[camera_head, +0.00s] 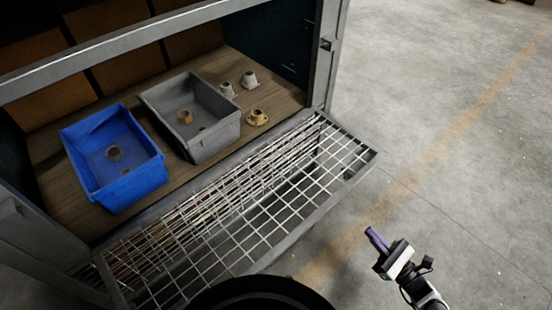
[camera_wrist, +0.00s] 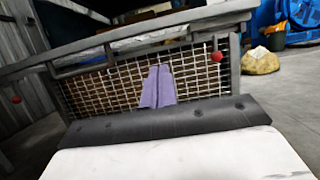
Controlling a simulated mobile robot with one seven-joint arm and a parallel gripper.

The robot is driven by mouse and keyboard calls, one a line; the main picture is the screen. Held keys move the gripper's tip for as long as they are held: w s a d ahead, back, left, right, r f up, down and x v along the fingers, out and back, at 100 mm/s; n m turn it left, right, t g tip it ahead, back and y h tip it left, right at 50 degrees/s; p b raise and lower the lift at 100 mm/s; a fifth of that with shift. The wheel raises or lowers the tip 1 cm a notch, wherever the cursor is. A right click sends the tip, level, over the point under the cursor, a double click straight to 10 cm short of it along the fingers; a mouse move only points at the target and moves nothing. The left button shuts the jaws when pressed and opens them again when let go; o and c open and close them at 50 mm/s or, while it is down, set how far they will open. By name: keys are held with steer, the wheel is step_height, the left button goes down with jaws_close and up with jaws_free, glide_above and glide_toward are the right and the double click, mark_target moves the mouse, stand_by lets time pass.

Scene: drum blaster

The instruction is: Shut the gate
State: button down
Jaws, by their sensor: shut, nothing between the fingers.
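The gate (camera_head: 262,205) is a wire-mesh panel in a grey metal frame. It is open, folded down and outward along the front of the cabinet. My gripper (camera_head: 376,240) has purple fingers and is shut and empty. In the head view it is out over the floor, to the right of the gate's near right corner, with a visible gap. In the wrist view the closed fingers (camera_wrist: 157,87) appear in front of a wire mesh in a grey frame (camera_wrist: 120,82); I cannot tell the distance. Part of the gate's near edge is hidden by a black round shape.
Inside the cabinet, a blue bin (camera_head: 112,157) and a grey bin (camera_head: 192,115) stand on the wooden shelf (camera_head: 262,80), with several small fittings beside them. A cabinet post (camera_head: 328,55) rises at the gate's right end. The concrete floor (camera_head: 450,130) on the right is clear.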

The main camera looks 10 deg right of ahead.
steer(key=f+p+x, duration=0.1)
steer(key=f+x, duration=0.1)
steer(key=x, duration=1.3)
steer(key=shift+w+a+p, duration=0.25)
steer(key=shift+w+p, duration=0.1)
steer(key=shift+w, duration=0.1)
steer(key=shift+f, duration=0.1)
steer(key=shift+r+p, duration=0.95)
steer(key=shift+p, duration=0.1)
steer(key=shift+r, duration=0.15)
